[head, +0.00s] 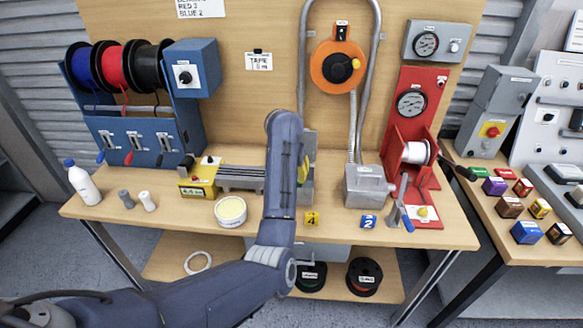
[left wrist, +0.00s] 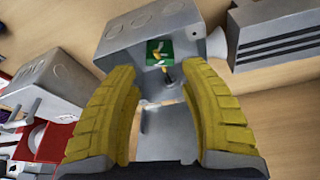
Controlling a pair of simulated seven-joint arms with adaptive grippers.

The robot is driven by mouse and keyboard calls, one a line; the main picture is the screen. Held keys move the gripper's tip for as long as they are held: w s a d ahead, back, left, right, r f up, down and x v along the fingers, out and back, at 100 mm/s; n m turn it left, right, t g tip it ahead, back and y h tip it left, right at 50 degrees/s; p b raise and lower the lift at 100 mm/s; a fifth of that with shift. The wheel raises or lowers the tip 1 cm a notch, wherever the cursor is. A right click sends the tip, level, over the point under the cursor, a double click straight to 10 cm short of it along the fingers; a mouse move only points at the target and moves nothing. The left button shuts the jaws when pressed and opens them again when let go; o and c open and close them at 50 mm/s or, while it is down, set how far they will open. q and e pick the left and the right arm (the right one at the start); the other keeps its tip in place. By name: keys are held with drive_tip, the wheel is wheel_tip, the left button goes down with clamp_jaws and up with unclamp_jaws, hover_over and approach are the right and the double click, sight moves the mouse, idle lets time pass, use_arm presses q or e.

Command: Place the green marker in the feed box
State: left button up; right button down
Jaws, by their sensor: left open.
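The green marker (left wrist: 158,52), a small green tile with a pale sign, shows in the left wrist view against a grey box (left wrist: 117,42), just past my fingertips and between them. I take this box for the feed box; its label is too small to read. In the head view the box (head: 310,143) is mostly hidden behind my left arm. My left gripper (head: 303,172) is open, its yellow fingers spread in the left wrist view (left wrist: 158,80). I see a gap between the fingers and the marker. My right gripper is not in view.
A second grey box (head: 368,187) with conduit stands to the right. A yellow marker (head: 312,219) and a blue marker (head: 368,221) lie at the front edge. A ribbed grey block (head: 240,178) and a round tin (head: 230,212) stand to the left.

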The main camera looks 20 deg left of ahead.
use_arm(q)
drive_tip(key=shift+v, duration=2.05)
drive_tip(key=shift+a, duration=0.1)
